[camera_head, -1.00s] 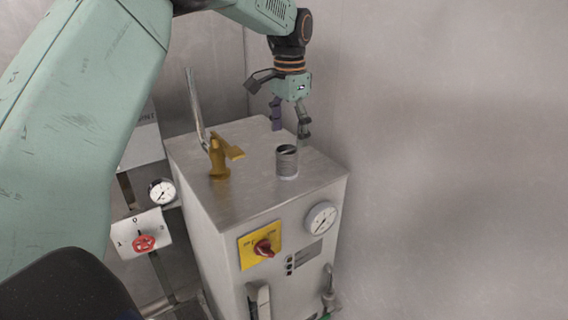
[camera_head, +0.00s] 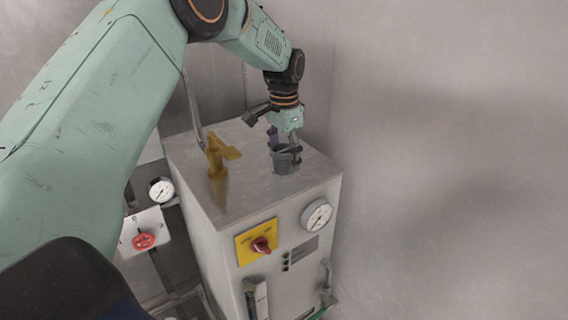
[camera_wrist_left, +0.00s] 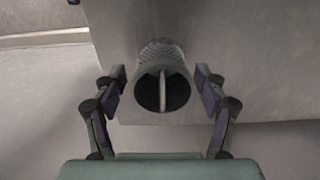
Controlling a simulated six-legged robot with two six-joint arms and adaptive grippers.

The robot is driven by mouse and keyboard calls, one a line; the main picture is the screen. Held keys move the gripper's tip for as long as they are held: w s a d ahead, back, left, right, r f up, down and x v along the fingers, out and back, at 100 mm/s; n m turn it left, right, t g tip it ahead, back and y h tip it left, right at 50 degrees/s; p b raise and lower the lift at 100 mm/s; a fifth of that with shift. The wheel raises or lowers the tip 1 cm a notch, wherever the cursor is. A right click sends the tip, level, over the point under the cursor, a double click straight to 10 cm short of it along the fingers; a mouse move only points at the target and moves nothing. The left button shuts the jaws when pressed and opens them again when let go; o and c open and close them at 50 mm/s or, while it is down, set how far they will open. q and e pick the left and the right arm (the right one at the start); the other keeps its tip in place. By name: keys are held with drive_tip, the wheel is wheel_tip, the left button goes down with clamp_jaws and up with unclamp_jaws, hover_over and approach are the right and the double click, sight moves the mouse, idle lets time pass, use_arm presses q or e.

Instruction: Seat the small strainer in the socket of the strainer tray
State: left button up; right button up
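The small strainer (camera_head: 284,164), a grey cylinder with an open top, stands upright on the metal cabinet. In the left wrist view the strainer (camera_wrist_left: 160,54) shows a ribbed side, a dark inside and a thin bar across its mouth. My left gripper (camera_head: 285,150) is open and points down at the strainer's top. In the left wrist view its fingers are on either side of the strainer, with a gap on each side. I cannot make out the strainer tray or its socket. My right gripper is not in view.
The steel cabinet top (camera_head: 245,190) has free room in front. A yellow-brown tap-like fitting (camera_head: 217,158) stands left of the strainer. A red knob on a yellow plate (camera_head: 258,243) and a dial gauge (camera_head: 317,215) are on the cabinet's front. A bare wall (camera_head: 450,150) is at right.

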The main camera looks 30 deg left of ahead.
use_arm(q)
drive_tip(key=shift+a+f, duration=0.1)
drive_tip(key=shift+a, duration=0.1)
drive_tip(key=c, duration=0.4)
drive_tip(key=shift+d, duration=0.1)
drive_tip(key=c, duration=0.7)
